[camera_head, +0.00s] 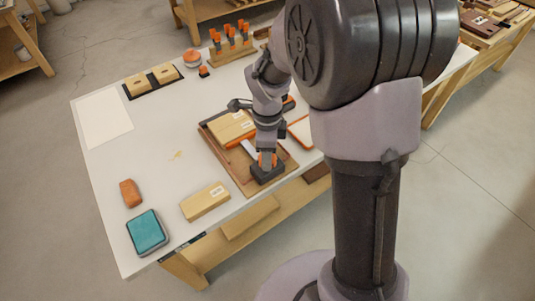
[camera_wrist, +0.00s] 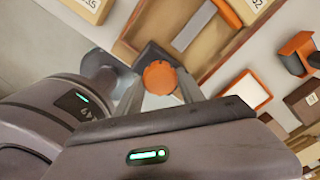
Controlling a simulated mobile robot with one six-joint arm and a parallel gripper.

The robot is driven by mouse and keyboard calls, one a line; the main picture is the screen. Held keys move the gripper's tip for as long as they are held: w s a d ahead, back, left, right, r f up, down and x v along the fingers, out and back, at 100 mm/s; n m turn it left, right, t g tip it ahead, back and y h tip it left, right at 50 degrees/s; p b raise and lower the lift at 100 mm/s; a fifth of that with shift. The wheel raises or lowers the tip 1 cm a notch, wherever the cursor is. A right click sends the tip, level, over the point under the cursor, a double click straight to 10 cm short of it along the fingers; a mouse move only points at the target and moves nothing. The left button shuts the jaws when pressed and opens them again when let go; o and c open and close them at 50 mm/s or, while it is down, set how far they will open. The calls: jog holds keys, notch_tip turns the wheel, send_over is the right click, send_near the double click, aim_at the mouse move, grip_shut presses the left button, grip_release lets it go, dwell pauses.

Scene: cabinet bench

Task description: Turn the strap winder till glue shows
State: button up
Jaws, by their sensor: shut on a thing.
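The strap winder is a round orange knob (camera_wrist: 160,77) on a dark block (camera_wrist: 152,53). In the head view its dark base (camera_head: 267,174) sits at the front end of a brown wooden tray (camera_head: 228,162). My gripper (camera_head: 266,157) points down over it. In the wrist view my gripper (camera_wrist: 159,90) has its two fingers on either side of the orange knob, shut on it. A pale strip (camera_wrist: 194,26) lies in the tray behind the winder, next to an orange piece (camera_wrist: 227,12). A labelled wooden block (camera_head: 230,126) lies in the tray. I cannot make out any glue.
On the white table (camera_head: 150,165), another labelled block (camera_head: 205,202), a teal pad (camera_head: 147,232) and an orange-brown block (camera_head: 130,193) lie to the left. A rack of orange-topped tools (camera_head: 231,42) stands behind. The table's middle left is mostly clear.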

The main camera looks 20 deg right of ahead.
dwell(0.5)
jog(key=o, duration=1.4)
jog(key=shift+c, duration=0.2)
notch_tip(320, 180, up, 17)
jog(key=p, duration=0.7)
jog(key=shift+r+p, duration=0.2)
jog(key=shift+p, duration=0.1)
